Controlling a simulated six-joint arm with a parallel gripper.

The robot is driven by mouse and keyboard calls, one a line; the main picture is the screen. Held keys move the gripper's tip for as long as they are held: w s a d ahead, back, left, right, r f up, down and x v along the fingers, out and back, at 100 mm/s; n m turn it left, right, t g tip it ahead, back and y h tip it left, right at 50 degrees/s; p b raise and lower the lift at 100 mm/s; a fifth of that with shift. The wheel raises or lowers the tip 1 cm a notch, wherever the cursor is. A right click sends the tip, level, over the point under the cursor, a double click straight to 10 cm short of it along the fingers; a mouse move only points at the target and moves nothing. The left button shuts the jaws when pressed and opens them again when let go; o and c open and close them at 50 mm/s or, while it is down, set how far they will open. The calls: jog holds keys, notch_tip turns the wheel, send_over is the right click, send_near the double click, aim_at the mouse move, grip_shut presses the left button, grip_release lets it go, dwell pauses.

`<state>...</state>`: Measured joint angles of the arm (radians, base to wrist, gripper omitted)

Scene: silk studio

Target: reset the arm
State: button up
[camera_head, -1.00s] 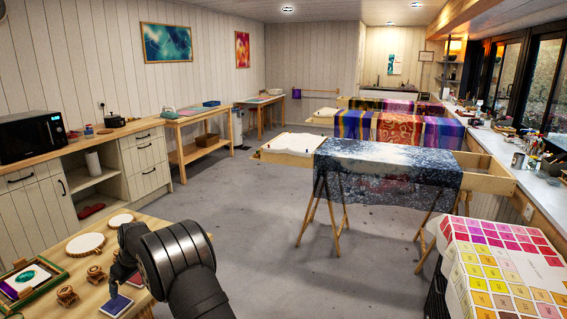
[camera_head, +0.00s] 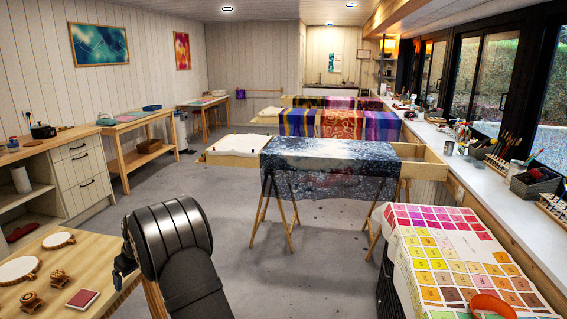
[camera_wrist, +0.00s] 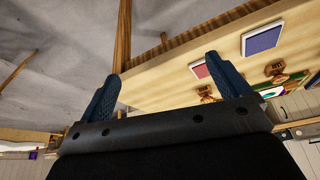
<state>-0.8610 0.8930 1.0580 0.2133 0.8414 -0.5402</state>
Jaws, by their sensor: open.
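My gripper (camera_wrist: 162,66) is open in the wrist view, with its two dark blue fingers wide apart and nothing between them. In the head view my gripper (camera_head: 124,266) is a small dark shape beside the right edge of the wooden table (camera_head: 128,250), largely hidden behind my black arm. The wrist view shows the wooden table (camera_wrist: 175,85) beyond the fingers. The fingers look apart from the things on it.
The table holds a red book (camera_head: 82,300), small wooden pieces (camera_head: 60,279) and round pale slabs (camera_head: 58,240). A blue-violet pad (camera_wrist: 263,40) shows in the wrist view. A colour-chart table (camera_head: 440,255) stands at right. Grey floor (camera_head: 270,270) lies open between.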

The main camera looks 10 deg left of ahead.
jog(key=w+d+m+t+h, duration=0.1)
jog(key=w+d+m, duration=0.3)
jog(key=d, duration=1.1)
jog(key=w+d+f+m+t+h, duration=0.1)
jog(key=w+d+m, duration=0.4)
jog(key=w+d, duration=0.4)
jog(key=w+d+f+m+t+h, duration=0.1)
jog(key=w+d+m, duration=0.3)
jog(key=d, duration=1.9)
jog(key=w, duration=0.2)
jog(key=shift+w+m+h, duration=0.3)
jog(key=shift+m+h, duration=0.1)
jog(key=shift+o, duration=0.7)
